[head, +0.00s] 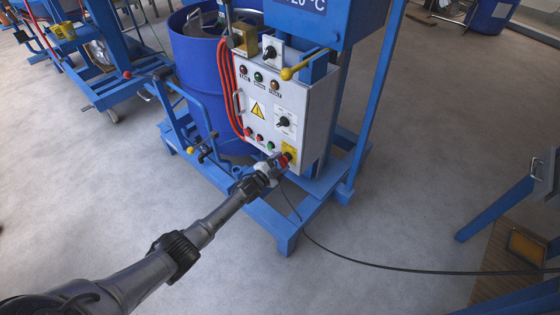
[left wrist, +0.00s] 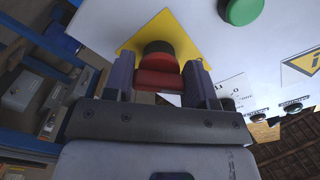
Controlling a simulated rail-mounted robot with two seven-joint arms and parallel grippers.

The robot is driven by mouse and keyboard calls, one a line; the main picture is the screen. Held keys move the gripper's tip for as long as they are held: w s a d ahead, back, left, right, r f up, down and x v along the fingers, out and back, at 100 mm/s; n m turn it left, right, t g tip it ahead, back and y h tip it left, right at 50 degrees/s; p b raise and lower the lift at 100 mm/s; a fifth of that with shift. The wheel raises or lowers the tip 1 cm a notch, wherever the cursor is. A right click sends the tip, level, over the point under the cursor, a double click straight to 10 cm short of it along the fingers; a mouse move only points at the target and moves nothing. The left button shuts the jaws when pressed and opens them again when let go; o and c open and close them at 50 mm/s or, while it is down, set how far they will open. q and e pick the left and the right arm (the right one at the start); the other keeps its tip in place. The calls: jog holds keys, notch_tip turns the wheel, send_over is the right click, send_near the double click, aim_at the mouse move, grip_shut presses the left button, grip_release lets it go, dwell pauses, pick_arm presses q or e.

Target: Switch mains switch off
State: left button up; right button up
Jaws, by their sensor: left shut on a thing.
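The grey-white control box (head: 262,92) hangs on the blue mixer frame. At its lower right corner is a yellow plate (head: 291,150) with a red knob (head: 284,160), which looks like the mains switch. My left gripper (head: 275,167) is at this knob. In the left wrist view the red knob (left wrist: 157,80) sits between the two fingers, in front of the yellow plate (left wrist: 182,38), and my left gripper is shut on it. The fingers and palm hide part of the knob, and its marking cannot be read. My right gripper is not in view.
A green button (left wrist: 241,10) is close to the knob. Black rotary switches (head: 284,121) and coloured buttons are higher on the box. A blue drum (head: 199,75) stands behind it. A black cable (head: 380,265) runs over the floor to the right. The floor in front is open.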

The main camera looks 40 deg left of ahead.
pick_arm(q)
jog(key=shift+n, duration=0.7)
jog(key=o, duration=0.9)
jog(key=shift+o, duration=0.2)
jog(key=s+p, duration=0.6)
jog(key=s, duration=0.7)
jog(key=shift+s+a, duration=0.2)
jog(key=shift+s, duration=0.2)
